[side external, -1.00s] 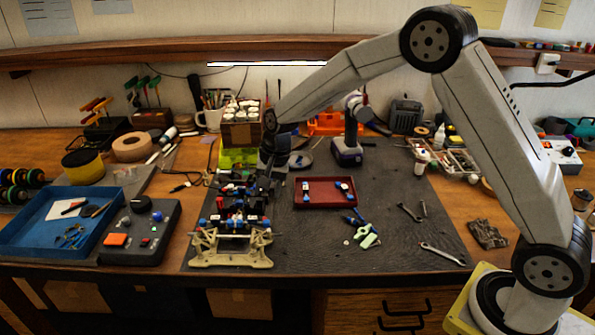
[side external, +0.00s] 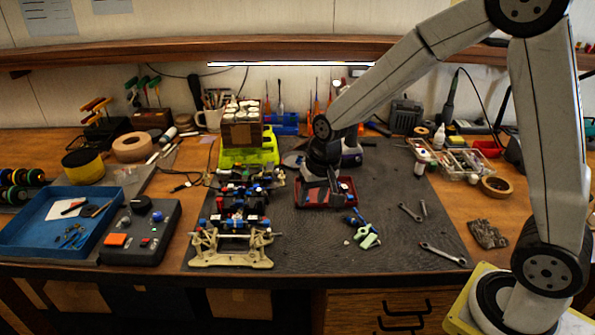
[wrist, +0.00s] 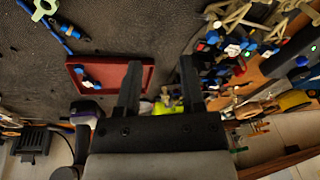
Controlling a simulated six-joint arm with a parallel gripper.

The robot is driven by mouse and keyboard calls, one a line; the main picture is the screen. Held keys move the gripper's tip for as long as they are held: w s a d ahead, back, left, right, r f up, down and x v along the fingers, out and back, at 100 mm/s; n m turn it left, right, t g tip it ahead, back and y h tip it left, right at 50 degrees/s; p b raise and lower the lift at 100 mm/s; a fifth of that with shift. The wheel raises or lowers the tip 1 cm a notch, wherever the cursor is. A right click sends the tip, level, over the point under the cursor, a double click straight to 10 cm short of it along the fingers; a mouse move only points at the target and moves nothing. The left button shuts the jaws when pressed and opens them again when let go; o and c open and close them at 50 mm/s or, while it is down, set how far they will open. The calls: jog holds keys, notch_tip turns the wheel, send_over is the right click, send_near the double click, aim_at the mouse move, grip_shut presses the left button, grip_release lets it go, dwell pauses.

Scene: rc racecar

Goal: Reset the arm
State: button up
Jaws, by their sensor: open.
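My gripper (side external: 322,192) hangs over the small red tray (side external: 302,205) in the side external view and hides much of it. In the wrist view my gripper (wrist: 160,72) shows two dark fingers spread apart with nothing between them. The red tray (wrist: 112,68) lies beyond the left finger, with a blue and white part (wrist: 88,82) in it. The RC car chassis (side external: 236,215), with a cream front piece and blue and red fittings, stands on the dark mat left of my gripper, apart from it.
A drill (side external: 350,155) stands behind my gripper. A control box (side external: 140,235) and blue tray (side external: 22,238) are at the left. The front right of the mat is mostly clear.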

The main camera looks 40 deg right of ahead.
jog(key=s+d+n, duration=0.2)
jog(key=s+n, duration=0.2)
jog(key=s, duration=0.9)
jog(key=shift+f+n+t+h, duration=0.25)
jog(key=shift+n+t+h, duration=0.05)
